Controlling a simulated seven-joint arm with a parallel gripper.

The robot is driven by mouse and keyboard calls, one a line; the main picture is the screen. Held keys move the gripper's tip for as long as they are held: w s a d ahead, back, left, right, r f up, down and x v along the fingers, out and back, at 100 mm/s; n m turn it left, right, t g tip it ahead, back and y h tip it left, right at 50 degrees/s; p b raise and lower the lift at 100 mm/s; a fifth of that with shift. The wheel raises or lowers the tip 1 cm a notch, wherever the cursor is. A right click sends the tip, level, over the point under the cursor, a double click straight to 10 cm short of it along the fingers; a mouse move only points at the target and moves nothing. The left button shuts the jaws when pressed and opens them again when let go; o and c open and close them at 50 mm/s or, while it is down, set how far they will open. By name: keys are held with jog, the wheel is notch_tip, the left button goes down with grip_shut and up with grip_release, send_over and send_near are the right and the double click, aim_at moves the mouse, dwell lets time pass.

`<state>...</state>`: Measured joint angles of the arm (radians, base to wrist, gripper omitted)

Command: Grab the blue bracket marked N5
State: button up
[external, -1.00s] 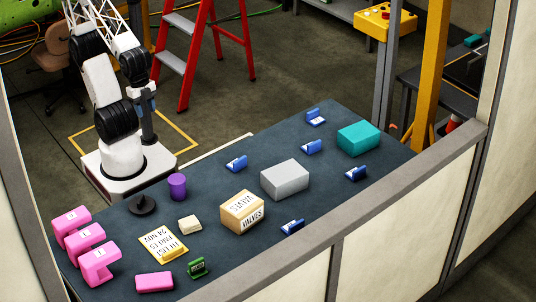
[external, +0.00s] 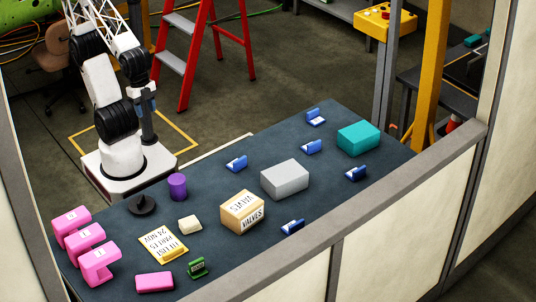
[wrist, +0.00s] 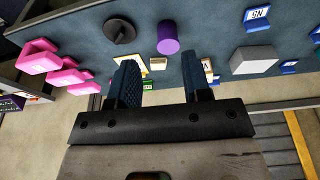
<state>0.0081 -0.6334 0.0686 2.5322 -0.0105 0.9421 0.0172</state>
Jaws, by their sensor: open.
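The blue bracket marked N5 (wrist: 258,17) lies near the top of the wrist view, right of centre, its white label upside down to me. In the external view it appears to be the blue bracket (external: 237,163) between the purple cylinder and the grey box, near my base's side of the table; its label is too small to read there. My gripper (wrist: 160,72) is open and empty in the wrist view, high above the table and well away from the bracket.
Several other blue brackets (external: 312,147) lie around the grey box (external: 285,180) and teal box (external: 358,138). The purple cylinder (external: 177,187), VALVES box (external: 242,212) and pink parts (external: 85,238) stand to the left or front. Dark table surface around the N5 bracket is clear.

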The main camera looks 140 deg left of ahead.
jog(key=m+g+y, duration=0.4)
jog(key=m+y, duration=1)
jog(key=m, duration=0.2)
send_near(237, 161)
jog(key=x, duration=0.4)
jog(key=shift+s+r, duration=0.15)
jog(key=shift+r, duration=0.15)
jog(key=shift+a, duration=0.1)
jog(key=shift+x, duration=1.25)
jog(key=shift+a+f, duration=0.1)
jog(key=shift+f, duration=0.05)
jog(key=shift+f+x, duration=0.2)
jog(key=shift+x, duration=2.25)
